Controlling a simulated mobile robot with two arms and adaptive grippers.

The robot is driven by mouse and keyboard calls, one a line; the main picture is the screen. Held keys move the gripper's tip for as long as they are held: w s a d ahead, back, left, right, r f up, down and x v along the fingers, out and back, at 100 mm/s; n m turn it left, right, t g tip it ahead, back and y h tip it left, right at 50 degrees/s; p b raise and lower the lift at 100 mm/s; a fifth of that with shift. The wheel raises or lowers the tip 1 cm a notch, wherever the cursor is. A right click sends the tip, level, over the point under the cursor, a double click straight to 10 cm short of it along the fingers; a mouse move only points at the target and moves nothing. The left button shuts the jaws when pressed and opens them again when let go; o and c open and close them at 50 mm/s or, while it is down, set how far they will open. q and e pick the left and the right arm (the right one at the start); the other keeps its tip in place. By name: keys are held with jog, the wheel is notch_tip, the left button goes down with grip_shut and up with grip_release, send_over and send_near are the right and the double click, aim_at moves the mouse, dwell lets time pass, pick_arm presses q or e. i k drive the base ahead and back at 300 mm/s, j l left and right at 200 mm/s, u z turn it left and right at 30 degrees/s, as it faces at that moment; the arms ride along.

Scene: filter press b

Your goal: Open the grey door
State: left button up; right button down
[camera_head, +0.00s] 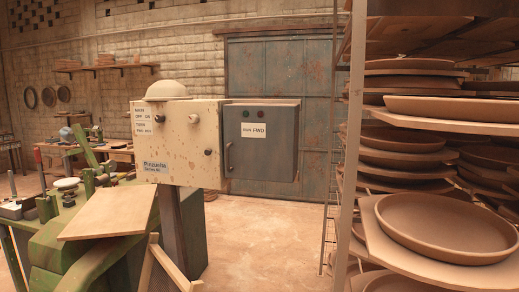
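A beige control box (178,145) on a dark post stands in the middle of the camera_head view. A dark grey door (265,165) faces me at its right side and looks closed. It has a dark vertical handle (229,156) near its left edge, two small round lights near the top and a white label (254,130) reading "RUN FWD". Neither of my grippers is in view.
A rack (349,180) of clay dishes fills the right side, close to me. A green machine (75,235) with a wooden board (110,213) stands at front left. A large weathered blue-grey door (310,75) is in the back wall. The floor (262,240) between is clear.

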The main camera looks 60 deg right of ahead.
aim_at(258, 141)
jog(key=z, duration=1.7)
